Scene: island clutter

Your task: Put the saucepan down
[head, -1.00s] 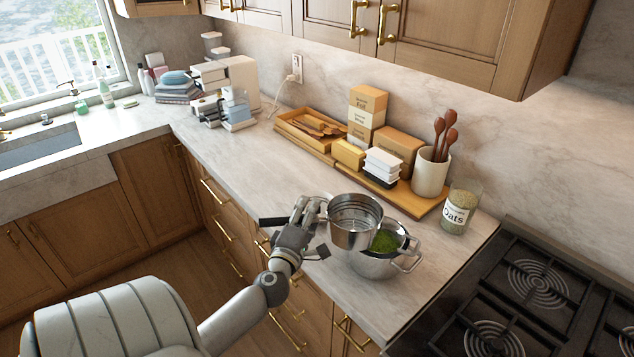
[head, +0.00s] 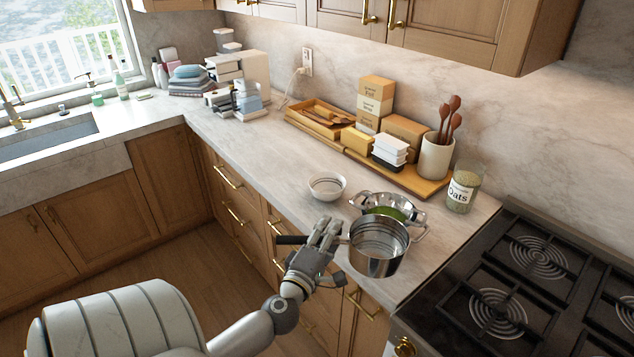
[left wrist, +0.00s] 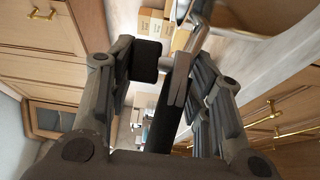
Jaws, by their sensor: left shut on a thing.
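The saucepan (head: 378,250) is a shiny metal pan with a dark handle that points left. In the head view it hangs by the front edge of the counter, in front of the colander pot. My left gripper (head: 327,236) is shut on its handle. In the left wrist view the dark handle (left wrist: 163,115) runs between the fingers, and part of the pan (left wrist: 262,15) shows at the top right. The pan looks upright; I cannot tell whether its base is clear of the counter (head: 285,205). My right gripper is out of view.
A metal pot with a colander of green food (head: 392,210) stands behind the saucepan. A small bowl (head: 327,186) is left of it. The oats jar (head: 462,192) and stove (head: 510,290) are on the right. Counter left of the bowl is clear.

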